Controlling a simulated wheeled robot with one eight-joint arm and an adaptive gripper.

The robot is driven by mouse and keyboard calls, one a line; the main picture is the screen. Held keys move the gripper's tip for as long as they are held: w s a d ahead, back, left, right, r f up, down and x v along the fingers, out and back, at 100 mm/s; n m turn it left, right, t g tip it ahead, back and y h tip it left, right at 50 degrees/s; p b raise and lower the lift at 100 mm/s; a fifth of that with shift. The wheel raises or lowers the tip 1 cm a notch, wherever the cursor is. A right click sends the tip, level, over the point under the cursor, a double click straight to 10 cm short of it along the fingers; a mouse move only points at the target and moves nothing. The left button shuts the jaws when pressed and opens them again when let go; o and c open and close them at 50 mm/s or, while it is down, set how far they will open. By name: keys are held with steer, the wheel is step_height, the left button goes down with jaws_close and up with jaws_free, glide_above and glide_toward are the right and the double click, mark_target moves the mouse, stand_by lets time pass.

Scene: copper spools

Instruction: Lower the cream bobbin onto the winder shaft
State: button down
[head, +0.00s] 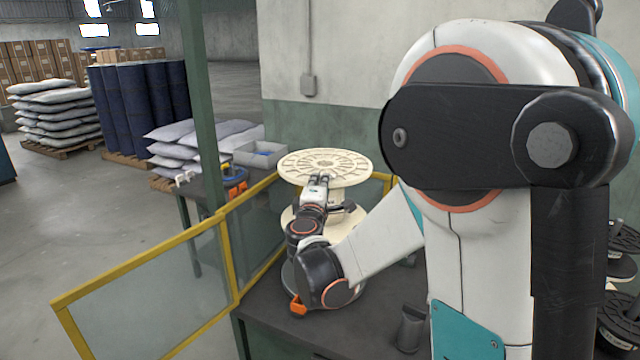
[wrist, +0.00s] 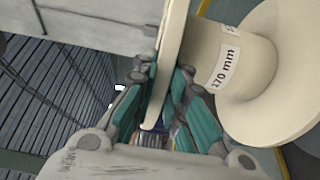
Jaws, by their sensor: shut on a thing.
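The cream bobbin (head: 345,167) is upright in the head view, its ribbed upper flange facing up and its lower flange partly hidden behind my arm. My gripper (head: 320,181) is shut on the near rim of the upper flange. In the wrist view, the fingers of my gripper (wrist: 163,88) pinch the flange edge from both sides. The bobbin's barrel (wrist: 240,65) there carries a "170 mm" label. Part of a grey round base with an orange part (head: 298,305) shows below the bobbin. The winder shaft is hidden, so I cannot tell whether the bobbin is around it.
A yellow-framed guard (head: 150,272) with clear panels borders the dark table (head: 270,322) on the left and back. A dark upright object (head: 411,328) stands on the table. Dark spools (head: 620,325) are at the far right. Sacks and drums stand behind the guard.

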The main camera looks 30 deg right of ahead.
steer(key=shift+f+b, duration=2.95)
steer(key=shift+f, duration=6.8)
steer(key=shift+s+f, duration=0.1)
steer(key=shift+f, duration=0.3)
steer(key=c, duration=1.5)
jaws_free()
steer(key=shift+c, duration=0.2)
